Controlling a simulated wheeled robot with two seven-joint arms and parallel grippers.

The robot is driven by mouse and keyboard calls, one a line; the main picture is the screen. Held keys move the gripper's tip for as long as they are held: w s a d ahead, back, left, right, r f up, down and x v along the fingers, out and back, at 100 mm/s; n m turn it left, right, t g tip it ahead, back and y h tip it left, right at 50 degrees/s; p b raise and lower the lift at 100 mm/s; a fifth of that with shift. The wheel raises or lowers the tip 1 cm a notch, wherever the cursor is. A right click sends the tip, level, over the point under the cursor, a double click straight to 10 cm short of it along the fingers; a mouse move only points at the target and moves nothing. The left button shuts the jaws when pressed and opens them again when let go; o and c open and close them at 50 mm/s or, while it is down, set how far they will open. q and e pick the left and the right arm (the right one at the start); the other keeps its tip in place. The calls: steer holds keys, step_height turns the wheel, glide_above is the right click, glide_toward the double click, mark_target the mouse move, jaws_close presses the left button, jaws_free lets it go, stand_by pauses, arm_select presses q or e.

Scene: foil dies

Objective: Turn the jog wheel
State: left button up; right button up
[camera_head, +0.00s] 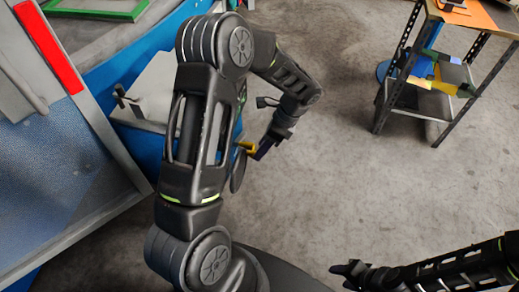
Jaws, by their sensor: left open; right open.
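A dark round disc (238,172), which looks like the jog wheel, shows edge-on at the right side of the blue machine (140,143). My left arm hides much of it. A small yellow part (247,147) sits just above it. My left gripper (262,151) is open, close to the right of the yellow part and above the disc; I cannot tell whether it touches either. My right gripper (341,270) is open and empty over the floor at the bottom, well away from the disc.
A metal rack (444,84) with an orange top stands at the upper right. A large machine panel with a red strip (50,45) fills the left, and a green frame (100,12) lies at the top left. The concrete floor between is clear.

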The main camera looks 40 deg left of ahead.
arm_select(q)
steer(key=shift+x, duration=1.1)
steer(key=shift+c, duration=0.2)
jaws_close()
stand_by(0.5)
